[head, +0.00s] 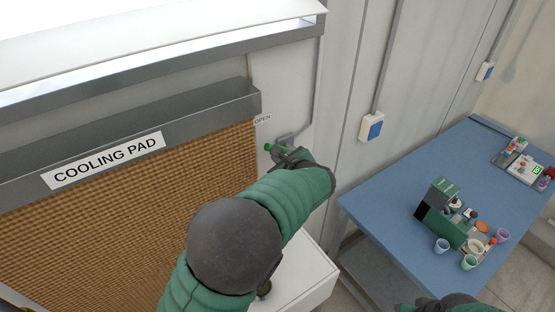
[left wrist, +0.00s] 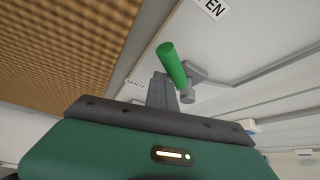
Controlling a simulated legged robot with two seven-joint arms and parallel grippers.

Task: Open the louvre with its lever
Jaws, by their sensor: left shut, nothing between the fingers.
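The lever has a green grip (head: 269,147) on a grey bracket on the wall, right of the cooling pad. In the left wrist view its green grip (left wrist: 172,64) tilts up and left. My left gripper (head: 288,153) is shut and empty, right at the lever; its grey fingers (left wrist: 160,92) show close to the grip. I cannot tell whether they touch it. An OPEN label (head: 263,119) is above the lever. The louvre (head: 150,22) is probably the white panel at the top left, with a bright gap under it. My right gripper's fingers are not seen.
The cooling pad (head: 120,220) fills the left, its grey ledge (head: 215,108) jutting near my left arm. A white cabinet (head: 305,275) stands below that arm. A blue table (head: 385,205) with a green machine (head: 437,215) and cups is at right. A switch box (head: 371,127) is on the wall.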

